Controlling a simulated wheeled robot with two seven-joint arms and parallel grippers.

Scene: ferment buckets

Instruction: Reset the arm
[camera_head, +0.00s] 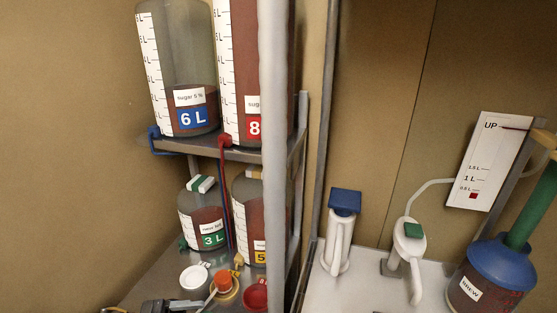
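A dark and grey part (160,305) shows at the bottom left edge, cut off by the frame. It looks like the tip of my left gripper, but I cannot tell whether its fingers are open or shut, or whether it holds anything. It is near a white round cap (194,277) and an orange cap (223,281) on the lower metal shelf. My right gripper is not in view.
A metal rack holds a 6 L container (190,70) and an 8 L one above, with 3 L (205,220) and 5 L containers below. A pale post (273,150) stands in front.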

